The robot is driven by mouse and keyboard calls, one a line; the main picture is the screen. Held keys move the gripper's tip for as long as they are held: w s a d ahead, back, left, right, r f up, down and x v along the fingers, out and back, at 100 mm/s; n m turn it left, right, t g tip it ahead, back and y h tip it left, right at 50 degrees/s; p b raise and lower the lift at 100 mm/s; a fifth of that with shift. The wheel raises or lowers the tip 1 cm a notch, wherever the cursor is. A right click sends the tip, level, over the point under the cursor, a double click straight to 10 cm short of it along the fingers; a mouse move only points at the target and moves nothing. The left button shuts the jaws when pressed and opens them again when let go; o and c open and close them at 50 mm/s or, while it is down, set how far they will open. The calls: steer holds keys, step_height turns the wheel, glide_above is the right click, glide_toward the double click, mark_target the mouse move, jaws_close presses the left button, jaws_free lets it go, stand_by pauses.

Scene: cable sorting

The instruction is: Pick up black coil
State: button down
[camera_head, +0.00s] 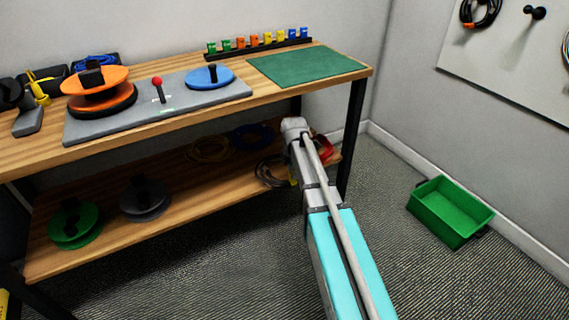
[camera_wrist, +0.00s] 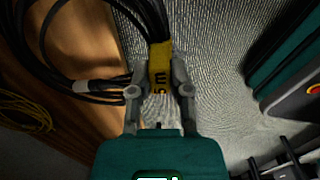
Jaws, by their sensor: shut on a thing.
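The black coil (camera_wrist: 103,86) fills the upper left of the wrist view, its loops over the wooden shelf. It has a yellow tag (camera_wrist: 160,68) marked "5 m" and a pale band on its lower strands. My gripper (camera_wrist: 158,88) is shut on the black coil at the tag, one finger on each side. In the head view, dark loops of the coil (camera_head: 266,173) show on the lower shelf just left of my arm. My gripper is hidden behind the arm there.
A yellow coil (camera_head: 208,150), a blue coil (camera_head: 251,137) and a red item (camera_head: 322,148) lie on the lower shelf (camera_head: 200,193). Green (camera_head: 75,225) and grey (camera_head: 145,200) spools are further left. A table leg (camera_head: 351,140) stands right of my arm. A green bin (camera_head: 450,212) sits on open floor.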

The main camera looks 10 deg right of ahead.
steer(key=s+d, duration=0.2)
steer(key=s, duration=0.6)
steer(key=shift+s+d, duration=0.4)
stand_by(1.0)
